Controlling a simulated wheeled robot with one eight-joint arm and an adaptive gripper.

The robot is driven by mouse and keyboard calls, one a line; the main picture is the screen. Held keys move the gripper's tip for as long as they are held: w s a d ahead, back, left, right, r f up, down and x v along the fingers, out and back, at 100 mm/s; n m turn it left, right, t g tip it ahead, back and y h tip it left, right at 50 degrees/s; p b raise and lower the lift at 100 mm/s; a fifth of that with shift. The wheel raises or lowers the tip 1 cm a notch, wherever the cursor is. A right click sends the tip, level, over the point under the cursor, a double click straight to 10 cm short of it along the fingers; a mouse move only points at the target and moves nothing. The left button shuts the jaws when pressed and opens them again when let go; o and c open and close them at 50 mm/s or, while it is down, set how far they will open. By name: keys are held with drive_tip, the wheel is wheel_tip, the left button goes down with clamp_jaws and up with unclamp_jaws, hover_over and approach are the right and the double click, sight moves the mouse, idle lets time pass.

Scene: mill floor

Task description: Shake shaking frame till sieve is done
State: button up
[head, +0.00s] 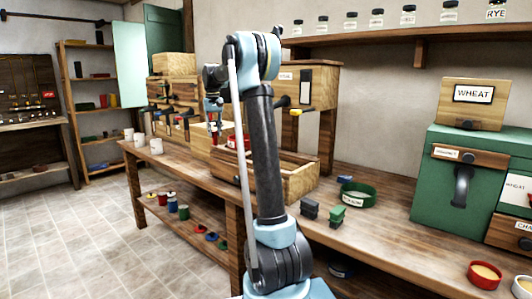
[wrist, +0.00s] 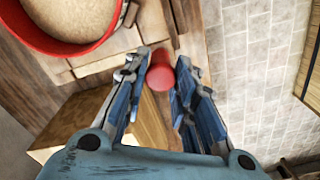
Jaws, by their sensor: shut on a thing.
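The shaking frame (head: 303,181) is a long wooden tray-like frame on the workbench, partly hidden behind my arm. A red round sieve (head: 231,141) sits at it; in the wrist view the sieve (wrist: 108,38) shows at the upper left, with pale pinkish material inside. My gripper (head: 213,112) is beside the sieve, pointing down. In the wrist view my gripper (wrist: 160,82) has its fingers on both sides of a red round knob (wrist: 160,72) and is shut on it. The knob stands at the wooden edge of the frame. The sieve's far side is cut off.
The workbench (head: 390,222) also bears a green bowl (head: 357,193), small dark and green blocks (head: 337,217), white cups (head: 156,146) and a green cabinet (head: 450,190). A small red bowl (head: 485,274) is at the right. Open tiled floor (head: 95,225) lies left.

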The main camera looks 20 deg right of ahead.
drive_tip(key=shift+s+d, duration=0.9)
drive_tip(key=shift+s, duration=0.4)
drive_tip(key=shift+s+d, duration=0.9)
drive_tip(key=shift+s, duration=0.45)
drive_tip(key=shift+s+d, duration=0.9)
drive_tip(key=shift+s, duration=0.4)
drive_tip(key=shift+a, duration=0.1)
drive_tip(key=shift+w+a, duration=0.85)
drive_tip(key=shift+w, duration=0.45)
drive_tip(key=shift+w+a, duration=0.85)
drive_tip(key=shift+w, duration=0.5)
drive_tip(key=shift+w+a, duration=0.85)
drive_tip(key=shift+w, duration=0.55)
drive_tip(key=shift+w+a, duration=0.55)
drive_tip(key=shift+w, duration=0.15)
